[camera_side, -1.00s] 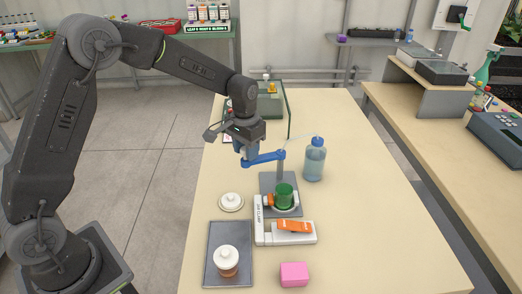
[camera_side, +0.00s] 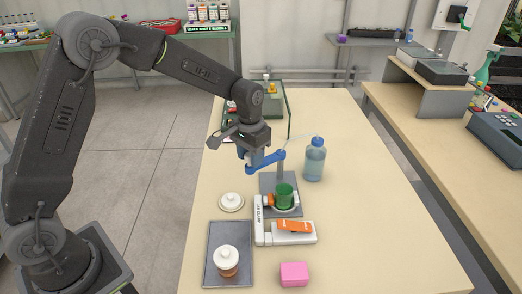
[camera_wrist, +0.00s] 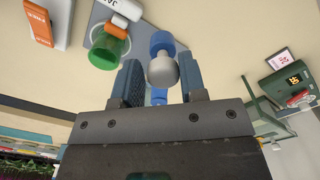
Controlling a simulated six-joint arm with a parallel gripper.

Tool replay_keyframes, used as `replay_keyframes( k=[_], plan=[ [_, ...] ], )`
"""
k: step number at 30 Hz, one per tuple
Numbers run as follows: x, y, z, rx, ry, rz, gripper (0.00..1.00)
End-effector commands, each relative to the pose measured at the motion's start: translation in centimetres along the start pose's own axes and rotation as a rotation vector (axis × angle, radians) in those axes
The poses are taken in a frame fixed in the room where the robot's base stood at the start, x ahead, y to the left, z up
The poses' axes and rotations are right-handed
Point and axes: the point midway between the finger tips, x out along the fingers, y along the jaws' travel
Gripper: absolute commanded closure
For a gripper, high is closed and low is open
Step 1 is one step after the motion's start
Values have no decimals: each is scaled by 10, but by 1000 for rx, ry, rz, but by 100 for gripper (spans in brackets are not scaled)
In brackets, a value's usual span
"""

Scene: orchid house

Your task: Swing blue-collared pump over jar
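A swing arm (camera_side: 266,160) in blue reaches left from the top of a grey post (camera_side: 280,172). I take it for the blue-collared pump. My gripper (camera_side: 248,162) is at the arm's left end. In the wrist view a pale grey knob (camera_wrist: 162,70) sits between the fingertips of my gripper (camera_wrist: 162,82), with blue parts beyond and below it. A green jar (camera_side: 285,196) stands at the post's foot, right of my gripper. It also shows in the wrist view (camera_wrist: 108,48).
A clear bottle with a blue cap (camera_side: 315,160) stands right of the post. A white lid (camera_side: 231,201) lies left of the green jar. A white-lidded amber jar (camera_side: 227,262) stands on a grey tray (camera_side: 213,235). A pink block (camera_side: 294,274) is in front. The table's right side is clear.

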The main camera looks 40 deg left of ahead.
Motion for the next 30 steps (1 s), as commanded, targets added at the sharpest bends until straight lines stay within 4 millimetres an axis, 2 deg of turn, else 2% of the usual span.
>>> replay_keyframes(
  k=[7, 18, 30],
  plan=[
    [0, 4, 0, 2, 0, 0, 62],
    [0, 27, 3, 1, 0, 0, 62],
    [0, 29, 3, 0, 0, 0, 62]
  ],
)
